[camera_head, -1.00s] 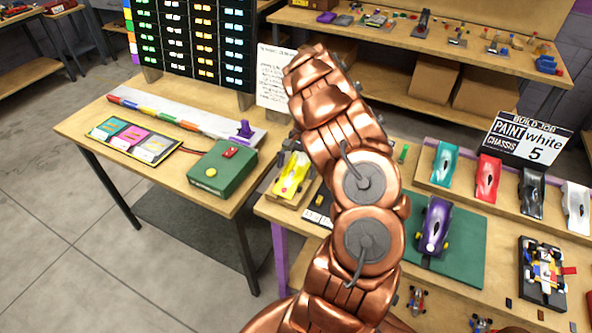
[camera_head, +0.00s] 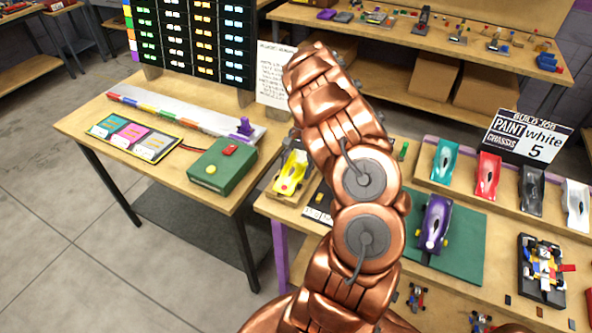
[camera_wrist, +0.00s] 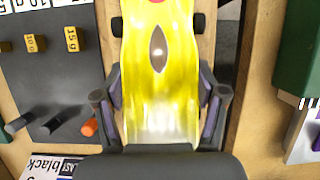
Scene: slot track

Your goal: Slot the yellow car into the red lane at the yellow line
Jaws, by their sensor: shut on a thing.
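The yellow car (camera_head: 291,172) sits at the left end of the near table, partly behind my arm in the head view. In the wrist view the yellow car (camera_wrist: 160,80) fills the middle, with a dark oval cockpit mark, a red spot at the top edge and dark wheels. My gripper (camera_wrist: 160,88) is shut on it, one finger along each side of its body. In the head view the gripper is mostly hidden behind my arm. I cannot make out the red lane or its yellow line in either view.
A dark tray (camera_wrist: 50,75) with small weights lies left of the car in the wrist view. A green box (camera_head: 222,168) stands on the left table. A purple car (camera_head: 434,224) sits on a green mat (camera_head: 465,250). Several car bodies stand on a shelf behind.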

